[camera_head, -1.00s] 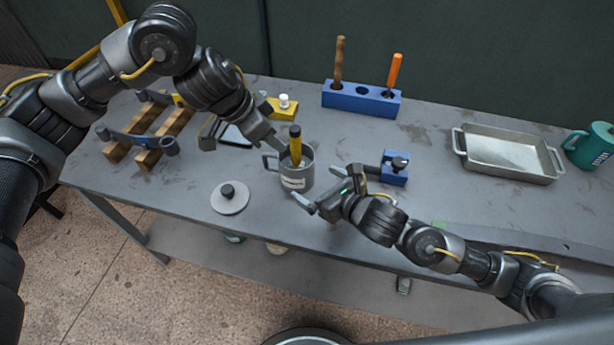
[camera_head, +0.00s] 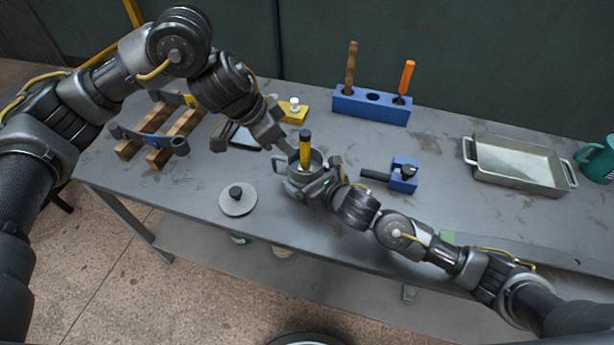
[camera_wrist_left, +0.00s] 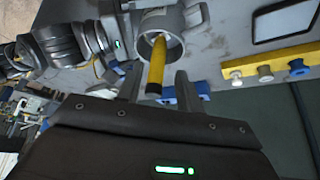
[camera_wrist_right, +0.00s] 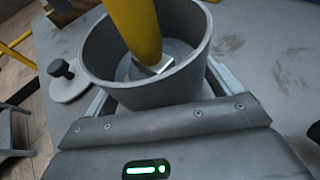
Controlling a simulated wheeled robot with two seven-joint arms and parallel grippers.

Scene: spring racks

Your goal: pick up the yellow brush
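The yellow brush (camera_head: 305,152), with a black end on top, stands in a grey mug (camera_head: 291,168). In the left wrist view the brush (camera_wrist_left: 157,66) leans out of the mug (camera_wrist_left: 175,24). My left gripper (camera_head: 284,150) is open beside the brush; its fingers (camera_wrist_left: 157,88) stand apart on either side of the black end, with gaps. My right gripper (camera_head: 308,178) is low at the mug, with fingers on opposite sides of the mug body (camera_wrist_right: 160,92). I cannot tell whether they press on it. The brush's lower end is inside the mug.
A grey lid (camera_head: 238,203) lies left of the mug. A blue holder (camera_head: 370,107) with two upright tools stands behind. A blue clamp-like block (camera_head: 403,176) sits to the right. A metal tray (camera_head: 520,162) and teal mug (camera_head: 599,160) are farther right. The table between block and tray is clear.

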